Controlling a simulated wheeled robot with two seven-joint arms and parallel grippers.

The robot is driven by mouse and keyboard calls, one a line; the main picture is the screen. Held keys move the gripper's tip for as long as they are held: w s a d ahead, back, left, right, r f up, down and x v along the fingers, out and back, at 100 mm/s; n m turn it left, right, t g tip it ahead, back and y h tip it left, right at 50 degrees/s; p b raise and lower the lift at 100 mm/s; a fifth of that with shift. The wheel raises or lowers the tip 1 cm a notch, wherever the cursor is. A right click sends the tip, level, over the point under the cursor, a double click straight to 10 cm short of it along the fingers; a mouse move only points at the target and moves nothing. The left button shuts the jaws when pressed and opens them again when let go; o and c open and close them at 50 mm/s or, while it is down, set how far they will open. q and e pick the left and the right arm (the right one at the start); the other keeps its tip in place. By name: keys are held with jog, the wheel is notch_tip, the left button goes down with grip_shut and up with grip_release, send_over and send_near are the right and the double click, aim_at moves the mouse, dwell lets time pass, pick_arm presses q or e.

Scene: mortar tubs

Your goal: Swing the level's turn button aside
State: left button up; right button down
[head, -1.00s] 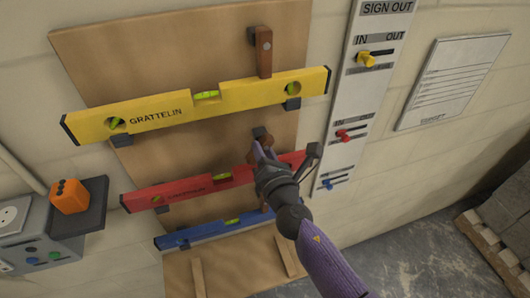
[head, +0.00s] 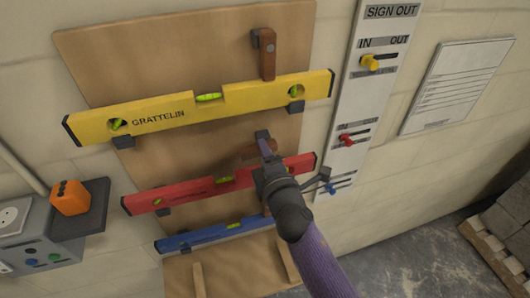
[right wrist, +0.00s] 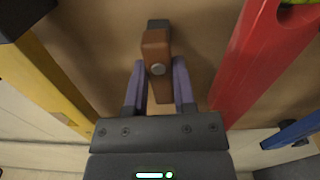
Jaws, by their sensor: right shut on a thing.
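The red level (head: 200,190) lies on its dark brackets on the brown board (head: 190,50), between the yellow level (head: 160,112) above and the blue level (head: 205,238) below. A wooden turn button (head: 246,153) sits just above the red level and lies roughly along it; my gripper covers part of it in the head view. In the right wrist view the button (right wrist: 157,50), with its round pivot, stands between both purple fingers. My right gripper (right wrist: 161,88) is shut on it. The red level (right wrist: 265,60) is to its right there. My left gripper is not in view.
Another turn button (head: 268,55) hangs down to the yellow level. The sign-out panel (head: 365,95) with sliders is right of the board. An orange box (head: 70,197) rests on a grey shelf at left. A pallet (head: 490,245) stands on the floor at right.

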jog(key=shift+m, duration=0.5)
jog(key=shift+c, duration=2.2)
grip_release()
jog(key=shift+s, duration=0.1)
jog(key=v, duration=0.9)
jog(key=shift+s, duration=0.35)
jog(key=shift+d, duration=0.1)
